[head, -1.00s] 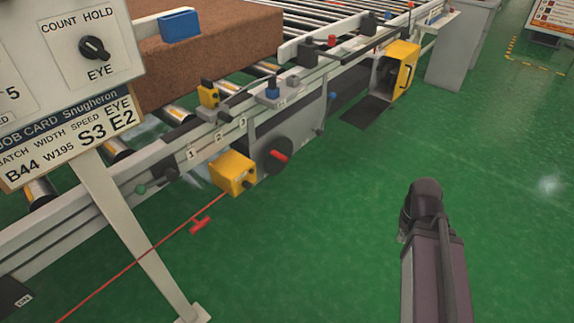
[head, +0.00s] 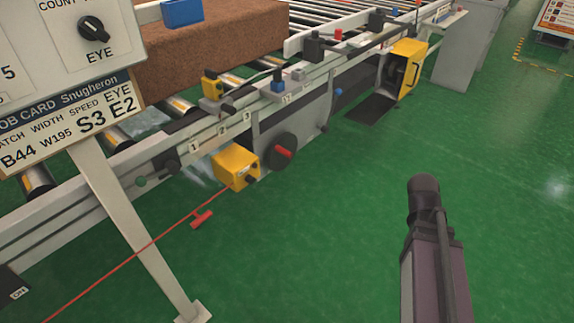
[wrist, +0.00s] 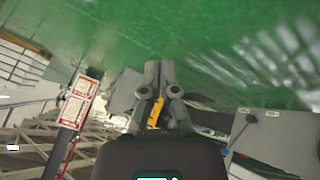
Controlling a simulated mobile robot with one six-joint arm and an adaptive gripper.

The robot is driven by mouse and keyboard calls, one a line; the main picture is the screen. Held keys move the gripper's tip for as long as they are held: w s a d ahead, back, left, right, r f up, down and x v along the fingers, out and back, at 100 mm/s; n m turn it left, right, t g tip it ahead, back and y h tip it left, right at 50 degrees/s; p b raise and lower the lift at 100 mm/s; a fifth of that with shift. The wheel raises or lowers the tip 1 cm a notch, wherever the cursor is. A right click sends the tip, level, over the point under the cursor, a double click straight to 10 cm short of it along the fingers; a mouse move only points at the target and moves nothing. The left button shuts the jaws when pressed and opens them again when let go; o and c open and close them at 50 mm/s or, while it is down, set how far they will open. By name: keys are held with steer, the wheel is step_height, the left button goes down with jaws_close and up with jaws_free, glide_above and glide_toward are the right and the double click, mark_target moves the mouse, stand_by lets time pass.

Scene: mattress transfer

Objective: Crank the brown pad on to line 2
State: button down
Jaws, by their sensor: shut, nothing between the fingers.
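The brown pad (head: 215,52) lies on the roller conveyor at the upper left in the head view, its left part hidden by the sign board. A dark crank wheel (head: 277,155) with a red handle (head: 283,152) sits on the conveyor's side. Number plates 1, 2 and 3 run along the rail; the plate for line 2 (head: 221,130) is the middle one. My gripper (wrist: 159,66) is shut and empty in the wrist view, with the green floor beyond it. In the head view my arm is at the lower right, well apart from the crank.
A sign board (head: 65,110) on a slanted post stands at the near left. A yellow box (head: 235,167) and a red pull cord (head: 135,262) are below the rail. An open yellow guard (head: 408,68) is farther along. The green floor (head: 330,240) between conveyor and arm is clear.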

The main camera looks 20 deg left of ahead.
steer(key=w+a+r+n+t+b, duration=0.1)
steer(key=w+a+r+n+t, duration=0.15)
steer(key=w+t, duration=0.2)
steer(key=w+a+r+n+t+b, duration=0.2)
steer(key=w+r+n+t, duration=0.1)
steer(key=w, duration=0.3)
steer(key=w+a+r+n+t+y+b, duration=0.3)
steer(key=a+r+n+t+y, duration=0.1)
steer(key=a+n+y, duration=0.55)
steer(key=s+a+f+n+g+y+b, duration=0.1)
steer(key=s+a+n+g+y, duration=0.2)
steer(key=a+n, duration=0.35)
steer(key=s+a+f+n+g+y+b, duration=0.1)
steer(key=s+a+n+g+y+b, duration=0.15)
steer(key=a+n+y, duration=0.4)
steer(key=s+a+f+n+g+b, duration=0.1)
steer(key=s+a+f+n+g, duration=0.6)
steer(key=g, duration=0.4)
steer(key=shift+s+a+n+b, duration=0.3)
steer(key=shift+a+n, duration=0.25)
steer(key=shift+n, duration=0.85)
steer(key=shift+a, duration=0.2)
